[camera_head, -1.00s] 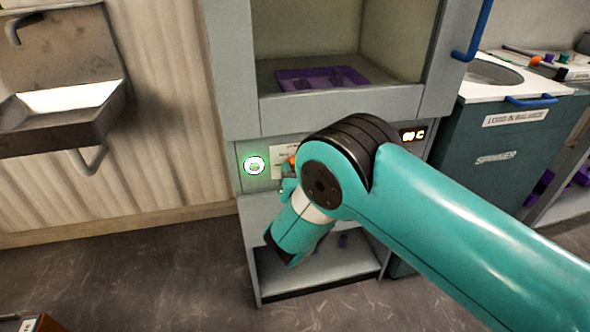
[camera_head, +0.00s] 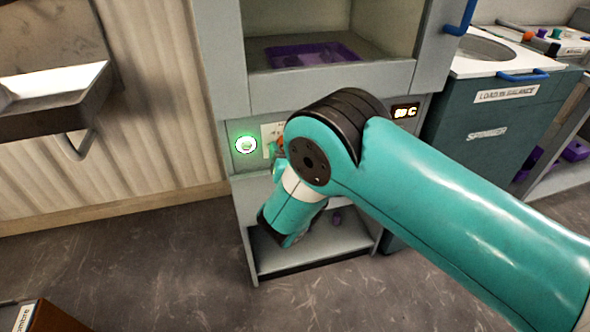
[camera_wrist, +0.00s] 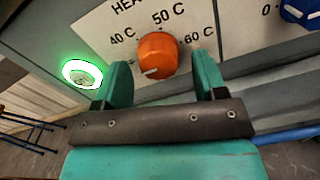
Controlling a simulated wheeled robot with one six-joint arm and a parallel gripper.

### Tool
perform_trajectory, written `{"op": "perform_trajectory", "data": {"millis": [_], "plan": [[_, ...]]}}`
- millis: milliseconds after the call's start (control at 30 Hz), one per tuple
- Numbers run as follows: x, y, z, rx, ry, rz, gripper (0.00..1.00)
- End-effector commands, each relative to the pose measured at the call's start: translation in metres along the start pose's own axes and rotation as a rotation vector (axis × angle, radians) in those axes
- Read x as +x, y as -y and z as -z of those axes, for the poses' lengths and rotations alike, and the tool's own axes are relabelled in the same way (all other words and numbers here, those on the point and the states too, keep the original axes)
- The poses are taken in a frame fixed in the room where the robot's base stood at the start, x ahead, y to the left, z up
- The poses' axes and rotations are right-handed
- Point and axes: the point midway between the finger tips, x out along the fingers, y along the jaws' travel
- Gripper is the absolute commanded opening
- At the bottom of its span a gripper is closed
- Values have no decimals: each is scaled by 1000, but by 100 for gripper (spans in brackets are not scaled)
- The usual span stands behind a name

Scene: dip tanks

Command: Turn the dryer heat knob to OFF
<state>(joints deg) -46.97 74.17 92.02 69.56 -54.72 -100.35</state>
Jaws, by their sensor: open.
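The orange heat knob (camera_wrist: 157,54) is on a white plate marked "HEA…", 40 C, 50 C and 60 C on the dryer's front panel. A short white mark shows on the knob's lower edge, toward the bottom left. No OFF label is readable. My gripper (camera_wrist: 162,62) is open, with one teal finger on each side of the knob; contact is not clear. In the head view a sliver of the knob (camera_head: 281,142) shows beside my arm, which hides most of the gripper and plate.
A green-lit round button (camera_wrist: 82,73) is left of the plate, and a blue knob (camera_wrist: 300,12) is to its right. Above the panel is the dryer chamber with a purple tray (camera_head: 352,54). A display (camera_head: 405,111) ends in C. The spinner (camera_head: 490,130) stands at right.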

Motion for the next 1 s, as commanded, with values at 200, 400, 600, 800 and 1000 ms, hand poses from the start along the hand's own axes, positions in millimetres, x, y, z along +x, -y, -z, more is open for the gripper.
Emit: {"op": "perform_trajectory", "data": {"millis": [200, 400, 600, 800, 1000], "plan": [[-30, 0, 8, -2, -1, -3, 65], [-54, 1, 9, -1, 0, -4, 65], [-65, -1, 8, 1, 2, -4, 65], [-80, 1, 8, 1, 2, -3, 65], [-108, 1, 9, -1, -1, -5, 65]]}}
